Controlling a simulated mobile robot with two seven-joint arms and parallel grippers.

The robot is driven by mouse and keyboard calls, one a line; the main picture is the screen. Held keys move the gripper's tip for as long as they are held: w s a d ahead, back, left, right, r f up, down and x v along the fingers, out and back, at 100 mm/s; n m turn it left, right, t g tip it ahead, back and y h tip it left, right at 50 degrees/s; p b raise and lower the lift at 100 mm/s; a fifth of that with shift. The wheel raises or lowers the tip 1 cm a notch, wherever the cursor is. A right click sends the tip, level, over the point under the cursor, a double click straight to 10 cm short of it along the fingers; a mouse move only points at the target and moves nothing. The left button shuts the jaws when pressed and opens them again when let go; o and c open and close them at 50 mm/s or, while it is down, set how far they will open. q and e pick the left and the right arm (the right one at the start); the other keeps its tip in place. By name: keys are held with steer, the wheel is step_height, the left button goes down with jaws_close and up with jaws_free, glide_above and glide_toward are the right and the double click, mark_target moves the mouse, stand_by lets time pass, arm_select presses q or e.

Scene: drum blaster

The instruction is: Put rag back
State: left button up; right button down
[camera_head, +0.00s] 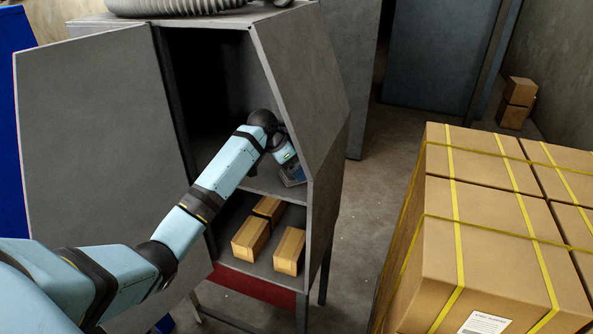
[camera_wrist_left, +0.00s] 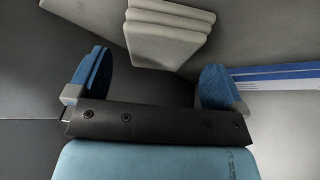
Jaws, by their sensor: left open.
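A pale grey folded cloth, which looks like the rag (camera_wrist_left: 168,30), lies in several layers ahead of my left gripper in the left wrist view. My left gripper (camera_wrist_left: 155,82) is open, its blue-padded fingers wide apart. The cloth sits between and beyond the fingertips, with a gap still visible, and nothing is held. In the head view my left arm reaches into the open grey cabinet (camera_head: 297,62), with the left gripper (camera_head: 285,158) at the upper shelf. The cloth cannot be made out there. My right gripper is in neither view.
The cabinet door (camera_head: 95,130) stands open at left. Wooden blocks (camera_head: 289,251) lie on the lower shelf. A blue and white striped item (camera_wrist_left: 285,75) is beside the right finger in the wrist view. Strapped cartons (camera_head: 490,235) stand at right, with floor between.

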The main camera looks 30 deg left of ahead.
arm_select(q)
steer(key=b+v, duration=0.2)
steer(key=v, duration=0.7)
steer(key=shift+s+r, duration=0.2)
steer(key=shift+r, duration=0.1)
steer(key=shift+f, duration=0.15)
